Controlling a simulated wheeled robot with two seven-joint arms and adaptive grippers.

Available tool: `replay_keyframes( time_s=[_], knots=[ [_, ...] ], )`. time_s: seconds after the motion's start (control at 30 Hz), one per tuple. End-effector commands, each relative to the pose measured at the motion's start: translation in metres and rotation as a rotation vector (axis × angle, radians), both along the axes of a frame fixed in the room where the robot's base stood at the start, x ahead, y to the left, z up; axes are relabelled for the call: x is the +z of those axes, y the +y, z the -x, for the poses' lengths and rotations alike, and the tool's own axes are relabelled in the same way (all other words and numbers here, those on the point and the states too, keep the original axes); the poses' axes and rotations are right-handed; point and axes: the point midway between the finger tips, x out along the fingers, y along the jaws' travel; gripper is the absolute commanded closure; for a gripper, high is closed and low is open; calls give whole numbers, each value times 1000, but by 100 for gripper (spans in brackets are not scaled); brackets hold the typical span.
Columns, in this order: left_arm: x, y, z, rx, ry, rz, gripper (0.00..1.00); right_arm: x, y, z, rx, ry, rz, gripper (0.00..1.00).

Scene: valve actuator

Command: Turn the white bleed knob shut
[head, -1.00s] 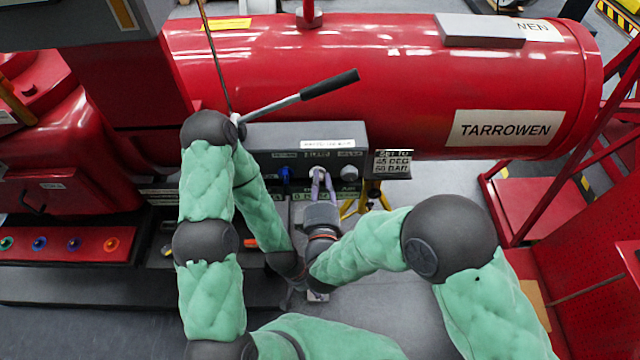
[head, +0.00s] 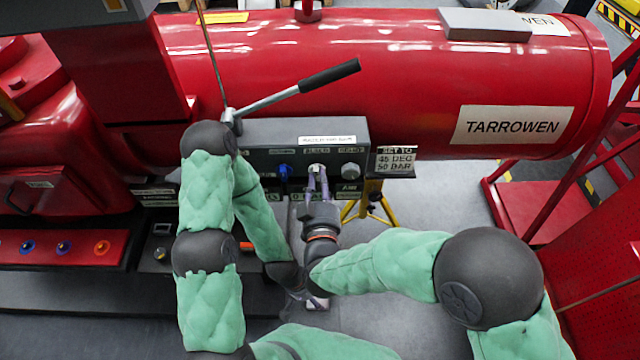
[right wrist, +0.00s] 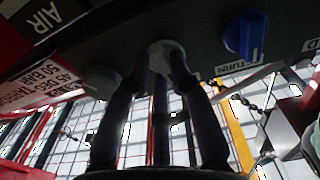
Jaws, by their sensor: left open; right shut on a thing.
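The white bleed knob (head: 317,168) is the middle knob on the front of the grey valve box (head: 262,140). In the right wrist view the pale knob (right wrist: 163,54) sits between my right fingertips. My right gripper (head: 317,178) comes up from below and is shut on the knob, its fingers hiding part of it. The right gripper's dark fingers also show in the right wrist view (right wrist: 160,75). My left gripper (head: 312,300) is lower down, under the right forearm, open, away from the knob and mostly hidden.
A blue knob (head: 284,170) is left of the white knob, and a grey knob (head: 349,171) is right of it. A long lever (head: 290,92) rises above the box. A sign (head: 396,159) hangs at its right. A yellow stand (head: 372,205) is below.

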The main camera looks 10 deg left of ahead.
Motion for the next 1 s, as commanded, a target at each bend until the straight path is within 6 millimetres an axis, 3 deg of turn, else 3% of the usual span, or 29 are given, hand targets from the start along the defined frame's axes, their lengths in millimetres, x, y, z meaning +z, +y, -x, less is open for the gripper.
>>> replay_keyframes(
  time_s=[0.3,0.83,0.87,0.9,1.0],
  knots=[
    [-8,0,0,0,0,0,37,-2,0,1,0,35,-106,100],
    [-8,0,0,0,0,0,37,-2,0,0,0,40,-123,100],
    [-8,0,0,0,0,0,37,-2,0,0,0,40,-123,69],
    [-8,0,0,0,0,0,37,-2,0,0,1,39,-123,58],
    [-8,0,0,0,0,0,37,-2,0,0,1,39,-123,54]
  ],
)
